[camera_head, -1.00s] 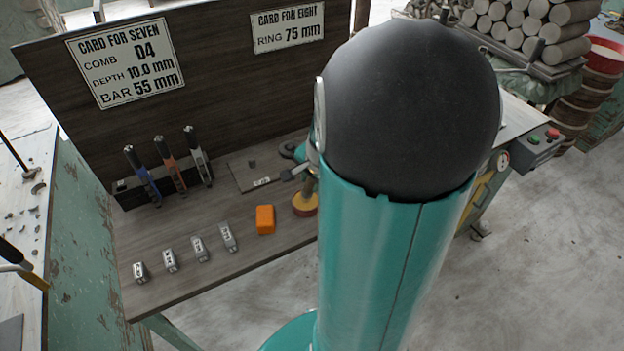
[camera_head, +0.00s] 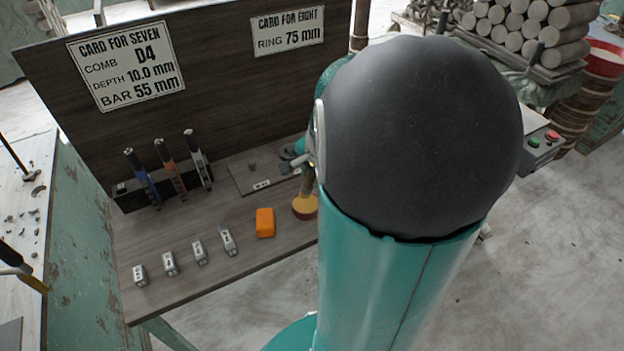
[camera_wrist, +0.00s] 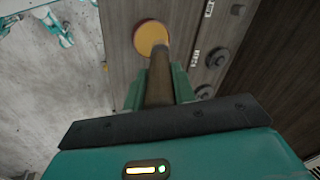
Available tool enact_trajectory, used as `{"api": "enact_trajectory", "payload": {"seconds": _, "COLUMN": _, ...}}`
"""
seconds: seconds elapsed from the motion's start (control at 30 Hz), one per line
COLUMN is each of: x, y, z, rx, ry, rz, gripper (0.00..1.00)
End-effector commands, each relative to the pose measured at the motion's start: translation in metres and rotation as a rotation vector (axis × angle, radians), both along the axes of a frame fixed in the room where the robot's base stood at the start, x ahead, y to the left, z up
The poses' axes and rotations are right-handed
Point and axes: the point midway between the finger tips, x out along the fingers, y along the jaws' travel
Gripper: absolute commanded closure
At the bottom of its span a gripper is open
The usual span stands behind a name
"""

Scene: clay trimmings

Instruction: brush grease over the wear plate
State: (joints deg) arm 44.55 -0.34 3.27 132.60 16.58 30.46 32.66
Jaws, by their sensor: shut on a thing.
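My gripper (camera_wrist: 158,88) is shut on the brown handle of a brush (camera_wrist: 159,75). The handle points to a round tin with a yellow-amber top (camera_wrist: 151,38), and its far end meets or overlaps the tin. I cannot tell how deep the bristles are. In the head view the tin (camera_head: 305,207) stands near the bench's front edge, with the brown handle (camera_head: 308,182) above it. A flat plate with a label and a small dark peg (camera_head: 240,180) lies behind the tin. It may be the wear plate. My arm hides most of the gripper there.
An orange block (camera_head: 265,222) sits left of the tin. Several small grey labelled blocks (camera_head: 199,252) line the bench front. Several upright handled tools (camera_head: 170,170) stand in a dark rack. A board with cards (camera_head: 190,60) rises behind the bench.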

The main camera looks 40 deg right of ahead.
Motion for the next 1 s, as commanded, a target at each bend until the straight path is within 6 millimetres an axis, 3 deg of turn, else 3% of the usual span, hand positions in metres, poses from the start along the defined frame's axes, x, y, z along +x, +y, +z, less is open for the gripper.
{"api": "enact_trajectory", "payload": {"seconds": 0.5, "x": 0.0, "y": 0.0, "z": 0.037, "rx": -0.002, "ry": -0.002, "rz": 0.001, "gripper": 0.97}}
{"api": "enact_trajectory", "payload": {"seconds": 1.0, "x": 0.0, "y": 0.0, "z": 0.039, "rx": -0.001, "ry": -0.001, "rz": 0.0, "gripper": 0.97}}
